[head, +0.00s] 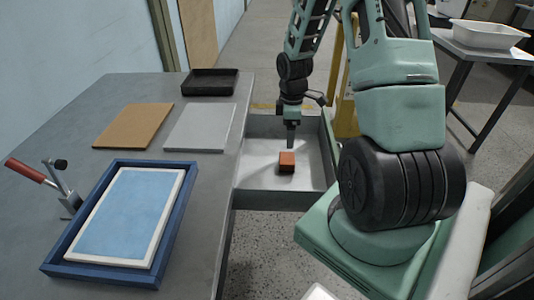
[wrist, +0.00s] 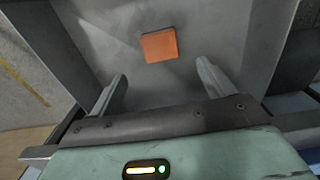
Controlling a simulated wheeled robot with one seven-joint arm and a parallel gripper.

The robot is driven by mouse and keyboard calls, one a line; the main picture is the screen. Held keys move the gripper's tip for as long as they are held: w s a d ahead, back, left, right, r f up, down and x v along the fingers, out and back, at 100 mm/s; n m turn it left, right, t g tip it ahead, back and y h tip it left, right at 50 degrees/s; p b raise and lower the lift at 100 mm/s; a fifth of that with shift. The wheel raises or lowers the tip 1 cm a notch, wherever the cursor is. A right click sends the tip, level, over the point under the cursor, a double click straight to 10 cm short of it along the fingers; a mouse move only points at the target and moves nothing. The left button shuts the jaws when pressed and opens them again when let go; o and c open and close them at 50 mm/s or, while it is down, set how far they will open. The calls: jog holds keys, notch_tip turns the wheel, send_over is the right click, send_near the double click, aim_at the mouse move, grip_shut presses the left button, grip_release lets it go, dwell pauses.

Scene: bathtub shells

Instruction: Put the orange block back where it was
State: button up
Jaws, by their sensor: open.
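The orange block (head: 287,162) rests on the floor of a grey open drawer or tray (head: 256,176) at the right side of the table. In the wrist view the orange block (wrist: 159,46) lies beyond my fingertips, roughly centred between them, with a clear gap. My gripper (head: 291,140) points down over the tray, just behind the block in the head view. In the wrist view my gripper (wrist: 157,85) has its two fingers spread wide with nothing between them.
On the table are a brown board (head: 133,126), a grey board (head: 200,128), a black tray (head: 210,82) and a blue-framed tray (head: 60,262) holding a pale-rimmed blue panel (head: 125,215). A red-handled clamp (head: 42,180) stands at left. A white bin (head: 490,35) sits on another table.

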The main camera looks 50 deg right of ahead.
jog(key=a+r, duration=0.3)
jog(key=a, duration=0.4)
jog(key=a+r, duration=0.3)
jog(key=a, duration=0.5)
jog(key=w+a+r, duration=0.1)
jog(key=a+r, duration=0.2)
jog(key=a, duration=0.5)
jog(key=s+a+r, duration=0.3)
jog(key=s+a, duration=0.6)
jog(key=s+a+r, duration=0.3)
jog(key=s+a, duration=0.5)
jog(key=s, duration=0.1)
jog(key=shift+a+r+m+y, duration=0.2)
jog(key=shift+a+m+y, duration=0.1)
jog(key=shift+a, duration=0.05)
